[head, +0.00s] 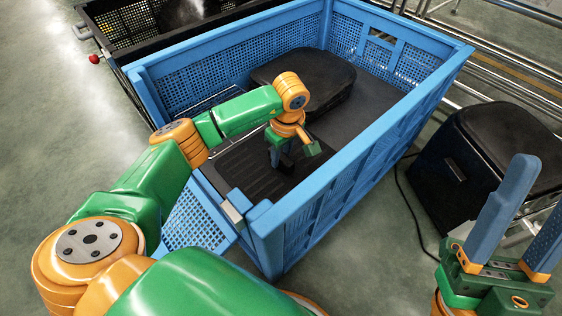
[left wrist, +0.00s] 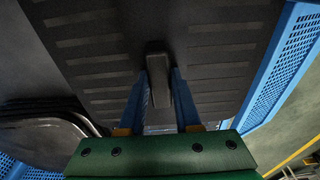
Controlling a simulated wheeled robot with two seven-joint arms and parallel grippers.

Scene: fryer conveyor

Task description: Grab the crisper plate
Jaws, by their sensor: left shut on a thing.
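The crisper plate (head: 245,168) is a dark slotted plate lying in the near end of the blue crate (head: 345,185). In the left wrist view the plate (left wrist: 90,60) fills much of the picture, with its raised handle (left wrist: 157,68) in the middle. My left gripper (head: 281,160) reaches down into the crate. Its blue fingers (left wrist: 158,85) are shut on the handle, one on each side. My arm hides part of the plate in the head view. My right gripper (head: 540,190) is at the lower right, outside the crate, with its fingers apart and empty.
A black rounded item (head: 305,78) sits at the far end inside the crate. A black appliance (head: 490,150) stands right of the crate, with a cable on the floor. Metal rails (head: 500,65) run behind. A black crate (head: 135,25) is at the upper left.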

